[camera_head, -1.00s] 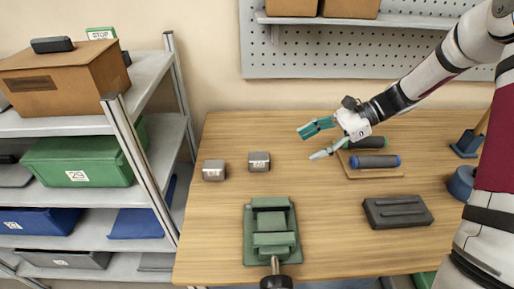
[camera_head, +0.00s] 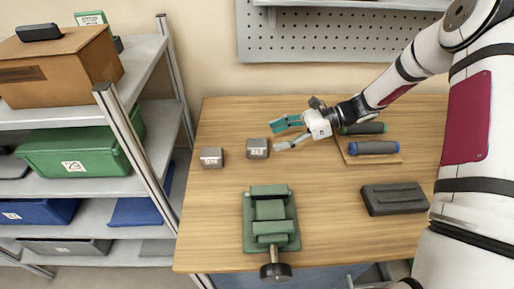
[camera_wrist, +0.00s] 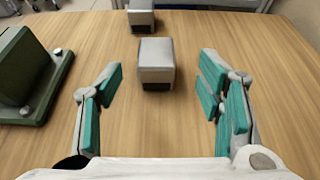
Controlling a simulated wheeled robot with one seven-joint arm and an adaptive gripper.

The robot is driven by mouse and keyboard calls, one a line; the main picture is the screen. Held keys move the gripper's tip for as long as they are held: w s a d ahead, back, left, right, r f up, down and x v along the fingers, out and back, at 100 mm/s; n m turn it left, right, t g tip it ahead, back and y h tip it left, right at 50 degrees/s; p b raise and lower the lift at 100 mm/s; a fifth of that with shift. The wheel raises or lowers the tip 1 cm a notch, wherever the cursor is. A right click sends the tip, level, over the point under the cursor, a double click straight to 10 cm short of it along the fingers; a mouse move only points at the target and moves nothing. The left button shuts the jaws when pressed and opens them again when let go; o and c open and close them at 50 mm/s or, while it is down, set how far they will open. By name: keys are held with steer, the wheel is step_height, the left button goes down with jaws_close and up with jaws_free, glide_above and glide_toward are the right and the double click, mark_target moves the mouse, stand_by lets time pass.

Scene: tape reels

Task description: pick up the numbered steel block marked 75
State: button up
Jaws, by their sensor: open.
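Two small grey steel blocks stand on the wooden table: a left block (camera_head: 212,157) and a right block (camera_head: 257,148). Each has a pale number label on its front in the head view, too small to read surely, so I cannot tell which is 75. My gripper (camera_head: 279,136) is open and empty, just right of the right block. In the wrist view, my gripper (camera_wrist: 160,95) has its teal-padded fingers spread wide. The nearer block (camera_wrist: 156,64) lies ahead, centred between the finger lines and beyond the tips; the farther block (camera_wrist: 141,15) is behind it.
A green vise (camera_head: 270,225) stands at the table's front and also shows at left in the wrist view (camera_wrist: 25,75). Blue- and green-ended rollers rest on a wooden board (camera_head: 392,160). A dark block (camera_head: 394,199) lies right. Shelving (camera_head: 150,140) stands left of the table.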

mark_target(257, 143)
steer(key=x, duration=0.2)
steer(key=p+x, duration=0.1)
steer(key=x, duration=0.1)
steer(key=shift+s+a+r, duration=0.15)
steer(key=shift+s, duration=0.15)
steer(key=shift+w+a+f, duration=0.1)
steer(key=shift+a+f, duration=0.15)
steer(key=shift+a, duration=0.15)
steer(key=shift+c, duration=0.6)
jaws_close()
